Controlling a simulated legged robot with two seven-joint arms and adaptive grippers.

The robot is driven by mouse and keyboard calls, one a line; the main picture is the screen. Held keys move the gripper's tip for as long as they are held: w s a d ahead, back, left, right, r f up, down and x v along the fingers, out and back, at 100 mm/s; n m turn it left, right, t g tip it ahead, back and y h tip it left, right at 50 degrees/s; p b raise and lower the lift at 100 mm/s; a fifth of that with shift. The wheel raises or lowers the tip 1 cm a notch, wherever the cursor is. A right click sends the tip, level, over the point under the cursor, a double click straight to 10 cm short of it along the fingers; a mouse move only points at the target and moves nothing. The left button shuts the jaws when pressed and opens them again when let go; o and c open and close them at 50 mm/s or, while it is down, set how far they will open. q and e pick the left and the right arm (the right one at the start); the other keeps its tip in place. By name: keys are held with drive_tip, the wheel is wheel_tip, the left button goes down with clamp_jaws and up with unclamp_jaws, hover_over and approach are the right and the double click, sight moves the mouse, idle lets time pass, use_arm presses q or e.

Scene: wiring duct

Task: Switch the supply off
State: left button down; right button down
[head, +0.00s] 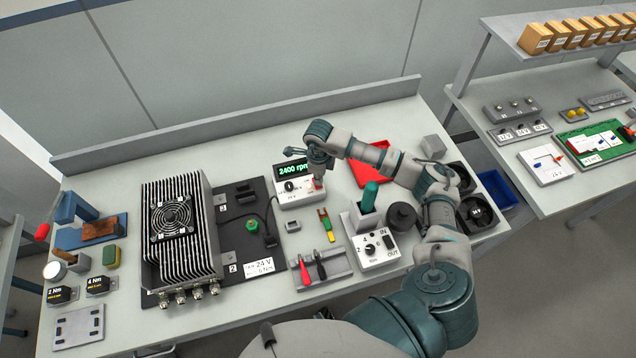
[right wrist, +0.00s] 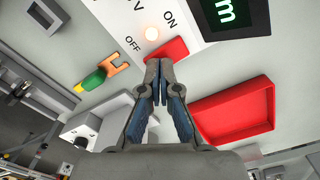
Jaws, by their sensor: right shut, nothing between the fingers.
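The supply (head: 289,201) is a white box with a dark display (head: 293,170) reading 2400 rpm in green, near the middle of the bench. In the head view the right gripper (head: 318,178) points down at the supply's right side. My left gripper is not in view.
A finned unit with a fan (head: 181,240) stands left on the bench. A red tray (head: 369,174) lies right of the supply, partly behind my right arm.

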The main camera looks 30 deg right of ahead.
drive_tip(key=shift+a+f+b, duration=0.1)
drive_tip(key=shift+f+b, duration=0.35)
drive_tip(key=shift+f, duration=0.15)
drive_tip(key=shift+r, duration=0.15)
drive_tip(key=shift+r+p, duration=0.8)
drive_tip(key=shift+r, duration=0.15)
drive_tip(key=shift+r+p, duration=1.35)
drive_tip(key=shift+r, duration=1.15)
drive_tip(key=shift+f, duration=0.1)
